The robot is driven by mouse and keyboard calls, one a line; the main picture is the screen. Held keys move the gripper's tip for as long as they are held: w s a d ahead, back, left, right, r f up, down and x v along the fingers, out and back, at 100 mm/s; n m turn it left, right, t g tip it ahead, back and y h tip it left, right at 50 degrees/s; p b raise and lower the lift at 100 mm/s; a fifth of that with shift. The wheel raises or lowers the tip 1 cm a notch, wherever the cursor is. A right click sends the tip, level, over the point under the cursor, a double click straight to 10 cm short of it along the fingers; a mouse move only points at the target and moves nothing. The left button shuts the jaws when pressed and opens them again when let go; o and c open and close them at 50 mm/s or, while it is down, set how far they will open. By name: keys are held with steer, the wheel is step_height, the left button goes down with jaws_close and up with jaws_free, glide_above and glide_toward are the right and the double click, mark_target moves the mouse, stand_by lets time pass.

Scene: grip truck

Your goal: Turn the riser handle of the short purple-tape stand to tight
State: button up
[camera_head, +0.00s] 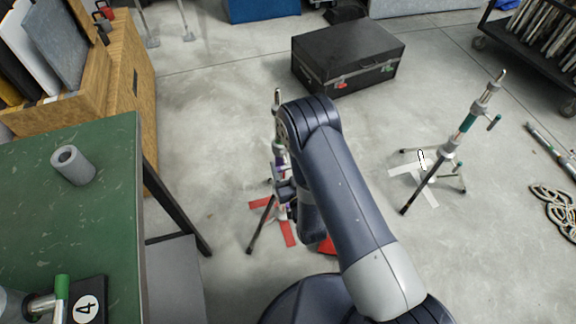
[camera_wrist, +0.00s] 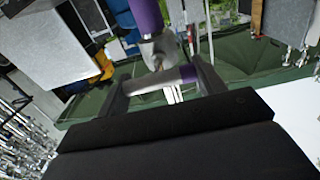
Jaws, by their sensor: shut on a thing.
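The purple-tape stand (camera_head: 278,147) stands on red floor tape left of my arm, which hides part of it. In the wrist view its purple-banded post (camera_wrist: 147,18) comes down from the top to a grey collar. My gripper (camera_wrist: 160,82) has a finger at each end of the riser handle (camera_wrist: 152,80), a short grey bar with a purple end just below the collar. The gripper is shut on this handle. In the head view the gripper (camera_head: 284,192) is low beside the stand and mostly hidden by my arm. How tight the handle is cannot be seen.
A green table (camera_head: 100,205) with a grey roll (camera_head: 73,165) stands at the left. A black case (camera_head: 346,58) lies behind. A green-taped stand (camera_head: 464,128) stands on white floor tape at the right. Bare floor lies between the stands and the case.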

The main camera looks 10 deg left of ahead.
steer(key=shift+f+m+b, duration=0.15)
steer(key=shift+m+b, duration=0.15)
steer(key=shift+b, duration=0.15)
steer(key=m+b, duration=0.2)
steer(key=b, duration=0.2)
steer(key=shift+f+m, duration=0.15)
steer(key=shift+m, duration=0.25)
steer(key=m+b, duration=0.4)
steer(key=b, duration=0.2)
steer(key=shift+w+d+m, duration=0.1)
steer(key=shift+m, duration=0.2)
steer(key=m+b, duration=0.5)
steer(key=b, duration=0.1)
steer(key=shift+f+b, duration=0.1)
steer(key=shift+b, duration=0.3)
steer(key=m+b, duration=0.3)
steer(key=shift+d, duration=0.1)
steer(key=shift+r, duration=0.2)
steer(key=o, duration=1)
